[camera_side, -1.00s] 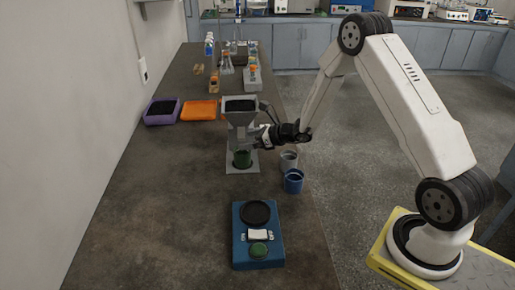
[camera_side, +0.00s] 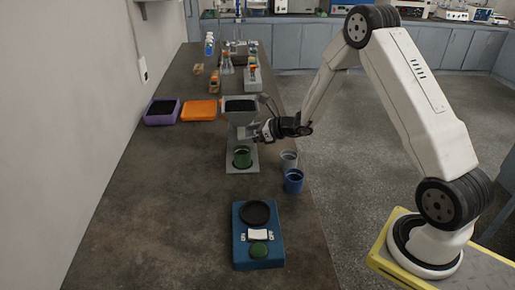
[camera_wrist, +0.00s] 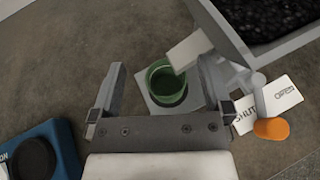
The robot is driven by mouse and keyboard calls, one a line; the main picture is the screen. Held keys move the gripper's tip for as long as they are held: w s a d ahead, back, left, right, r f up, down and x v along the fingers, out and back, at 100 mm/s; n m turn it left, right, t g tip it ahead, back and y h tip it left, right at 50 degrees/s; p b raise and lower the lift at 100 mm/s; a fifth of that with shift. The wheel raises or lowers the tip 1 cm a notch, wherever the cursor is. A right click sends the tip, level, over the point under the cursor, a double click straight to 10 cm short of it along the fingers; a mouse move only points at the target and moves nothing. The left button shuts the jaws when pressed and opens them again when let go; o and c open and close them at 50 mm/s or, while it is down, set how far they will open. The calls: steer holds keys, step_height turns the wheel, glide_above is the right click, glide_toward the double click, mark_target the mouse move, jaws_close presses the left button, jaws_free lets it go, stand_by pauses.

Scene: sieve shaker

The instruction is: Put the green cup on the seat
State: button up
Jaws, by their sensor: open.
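The green cup (camera_side: 242,157) stands upright on a grey plate (camera_side: 236,169) beneath the hopper's outlet. In the wrist view the green cup (camera_wrist: 165,88) shows from above, with a dark interior whose contents I cannot make out. My gripper (camera_side: 261,132) is at the hopper's right side, above the cup's level. In the wrist view my gripper (camera_wrist: 161,68) is open and empty, its fingers either side of the cup in the picture, apart from it. A blue device (camera_side: 240,220) carries a bare black round pad (camera_side: 255,213), possibly the seat.
The grey hopper (camera_side: 240,112) holds black grains. Its orange-knobbed lever (camera_wrist: 271,128) is beside an OPEN/SHUT label (camera_wrist: 284,94). A grey cup (camera_side: 289,159) and a blue cup (camera_side: 293,181) stand right. Purple (camera_side: 160,119) and orange (camera_side: 199,116) trays lie left.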

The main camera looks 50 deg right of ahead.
steer(key=s+a+r+n+g+y, duration=0.1)
steer(key=s+a+n+g+y, duration=0.1)
steer(key=s+a+n+g, duration=0.8)
steer(key=s+r+n+h, duration=0.3)
steer(key=s+n+h, duration=0.4)
steer(key=s+n, duration=0.8)
steer(key=n, duration=0.6)
steer(key=shift+s+a, duration=0.15)
steer(key=shift+a, duration=0.2)
